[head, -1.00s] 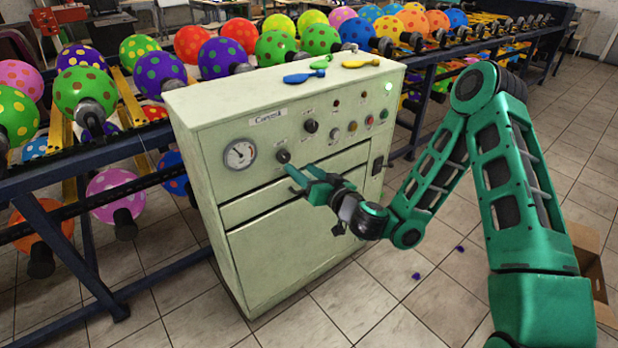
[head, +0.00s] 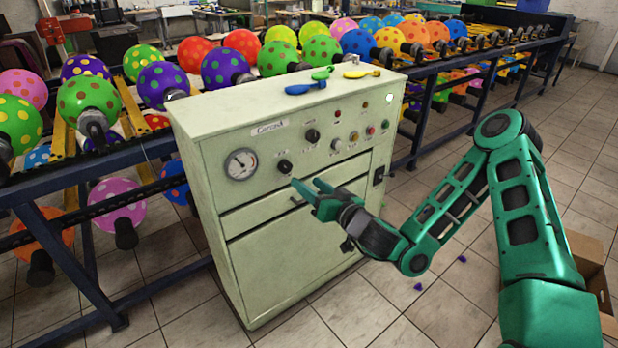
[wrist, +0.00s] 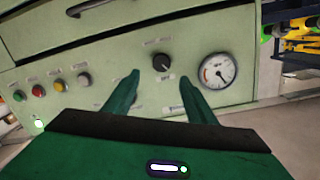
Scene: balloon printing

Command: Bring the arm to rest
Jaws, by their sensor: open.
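My green gripper (head: 312,188) is open and empty in front of the pale green control cabinet (head: 300,265), below and to the right of a black knob (head: 285,166). In the wrist view my two fingers (wrist: 153,88) point at the cabinet front, apart from each other, with a black knob (wrist: 163,62) showing between and beyond their tips. The round pressure gauge (wrist: 218,71) is to the right there. The fingers appear clear of the panel, though the exact gap is hard to tell. My arm is bent, with its elbow up at the right.
Blue, green and yellow uninflated balloons (head: 305,88) lie on the cabinet top. A rack (head: 150,185) of polka-dot balloons runs behind and to the left. A cardboard box (head: 590,265) stands on the floor at the right. Small purple scraps (head: 418,287) lie on the open tiled floor.

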